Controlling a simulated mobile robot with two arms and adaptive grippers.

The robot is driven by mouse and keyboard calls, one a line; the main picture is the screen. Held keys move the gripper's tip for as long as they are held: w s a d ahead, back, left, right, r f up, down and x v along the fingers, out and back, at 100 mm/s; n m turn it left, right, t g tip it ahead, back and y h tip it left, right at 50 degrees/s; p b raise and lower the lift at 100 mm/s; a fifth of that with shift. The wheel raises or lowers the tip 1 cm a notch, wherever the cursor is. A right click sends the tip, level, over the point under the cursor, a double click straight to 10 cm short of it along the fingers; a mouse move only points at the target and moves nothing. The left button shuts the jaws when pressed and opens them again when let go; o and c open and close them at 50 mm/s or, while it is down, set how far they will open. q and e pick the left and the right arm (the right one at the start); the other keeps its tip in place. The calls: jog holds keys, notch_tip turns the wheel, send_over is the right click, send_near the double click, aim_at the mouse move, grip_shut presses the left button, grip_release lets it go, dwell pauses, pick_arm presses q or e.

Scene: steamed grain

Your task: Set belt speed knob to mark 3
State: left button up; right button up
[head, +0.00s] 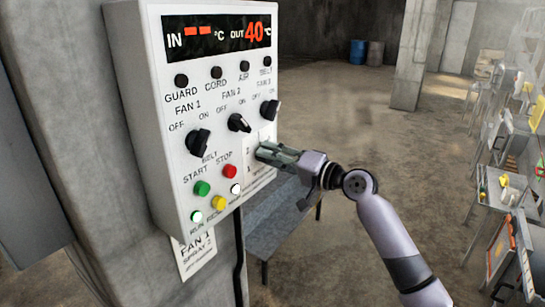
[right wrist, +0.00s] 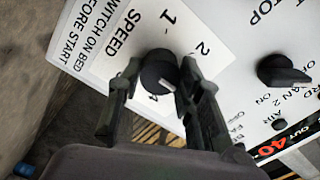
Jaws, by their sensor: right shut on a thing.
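The belt speed knob (right wrist: 158,72) is a small round black knob on the white control panel (head: 175,120), next to the word SPEED. In the right wrist view the marks 1, 2 and 4 show around it; mark 3 is not visible. I cannot tell which mark it points at. My right gripper (head: 262,151) reaches the panel's lower right part from the right and hides the knob in the head view. In the right wrist view my right gripper (right wrist: 160,78) has a finger on each side of the knob and is shut on it. My left gripper is out of view.
Black switches for fan 1 (head: 198,142), fan 2 (head: 239,123) and a third (head: 270,110) sit above the knob. A green button (head: 202,188) and a red button (head: 230,171) are close by on the left. A grey bench (head: 285,215) stands behind my arm.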

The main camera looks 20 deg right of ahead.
jog(key=o, duration=1.2)
jog(key=shift+c, duration=0.2)
jog(key=v, duration=1.2)
jog(key=shift+d, duration=0.1)
